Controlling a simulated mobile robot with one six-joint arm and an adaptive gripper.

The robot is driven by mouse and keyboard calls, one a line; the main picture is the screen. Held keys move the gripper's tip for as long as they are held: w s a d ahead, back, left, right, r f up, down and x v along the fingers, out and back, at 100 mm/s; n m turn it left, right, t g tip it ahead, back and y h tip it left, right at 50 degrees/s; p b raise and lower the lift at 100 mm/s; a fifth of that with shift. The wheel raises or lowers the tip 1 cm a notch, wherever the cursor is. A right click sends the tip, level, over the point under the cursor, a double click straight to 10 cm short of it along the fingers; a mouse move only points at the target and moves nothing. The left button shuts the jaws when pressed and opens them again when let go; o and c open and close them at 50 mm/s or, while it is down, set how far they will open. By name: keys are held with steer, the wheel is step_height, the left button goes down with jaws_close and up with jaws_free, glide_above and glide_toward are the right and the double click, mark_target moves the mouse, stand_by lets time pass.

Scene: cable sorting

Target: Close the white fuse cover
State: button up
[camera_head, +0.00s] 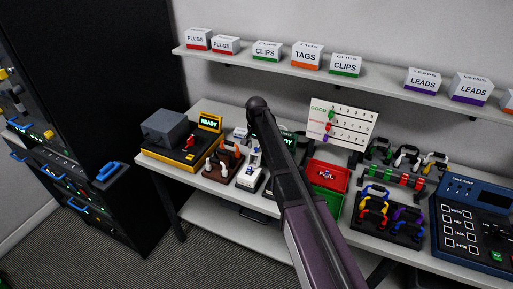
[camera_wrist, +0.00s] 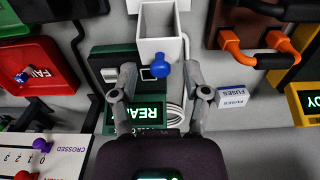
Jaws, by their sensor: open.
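A white, box-shaped piece, which looks like the fuse cover (camera_wrist: 146,47), is at the top centre of the wrist view. A blue knob (camera_wrist: 161,69) shows at its near end. My gripper (camera_wrist: 161,80) is open, with one finger on each side of the knob. I see gaps between the knob and both fingers, so it is not gripped. In the head view a white fixture (camera_head: 249,180) stands on the bench just left of my arm. My gripper cannot be made out there. How far the cover is swung cannot be told.
A small FUSES box (camera_wrist: 233,98) is close beside the right finger. A dark green unit (camera_wrist: 113,63) with a lit display lies under the left finger. A red FAIL tray (camera_wrist: 42,66) and orange plugs (camera_wrist: 230,40) are on either side. The bench is crowded.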

jaws_close()
steer(key=shift+s, duration=0.1)
